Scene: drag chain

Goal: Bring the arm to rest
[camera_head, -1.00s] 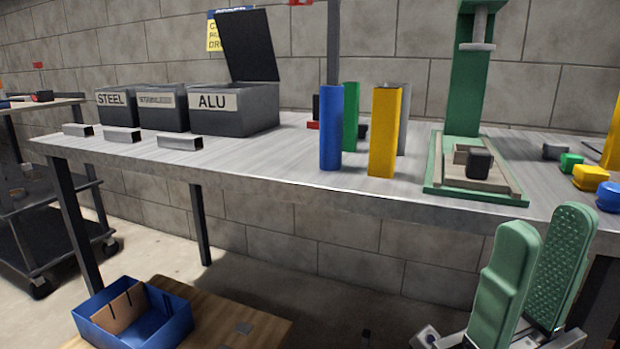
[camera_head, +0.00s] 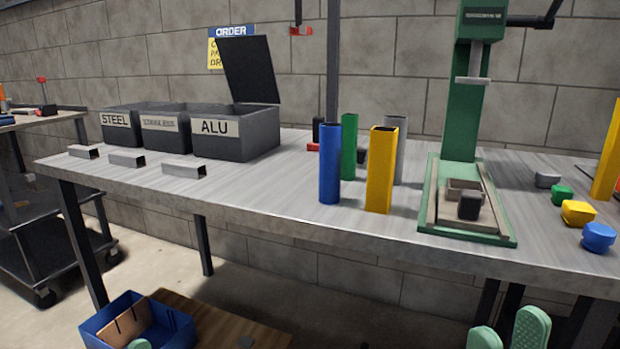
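My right gripper (camera_head: 508,334) shows at the bottom right edge of the view, below and in front of the workbench (camera_head: 270,205). Its two green padded fingertips are apart with nothing between them; the rest is cut off by the frame. A small green tip at the bottom left, in front of the blue box, looks like a fingertip of my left gripper (camera_head: 139,344). The rest of that gripper is out of frame.
The bench holds three dark bins (camera_head: 235,138), short metal tubes (camera_head: 184,169), upright coloured tubes (camera_head: 380,170), a green press (camera_head: 467,110) and coloured caps (camera_head: 578,212). A blue box (camera_head: 104,328) stands below left. A cart (camera_head: 60,255) stands at far left.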

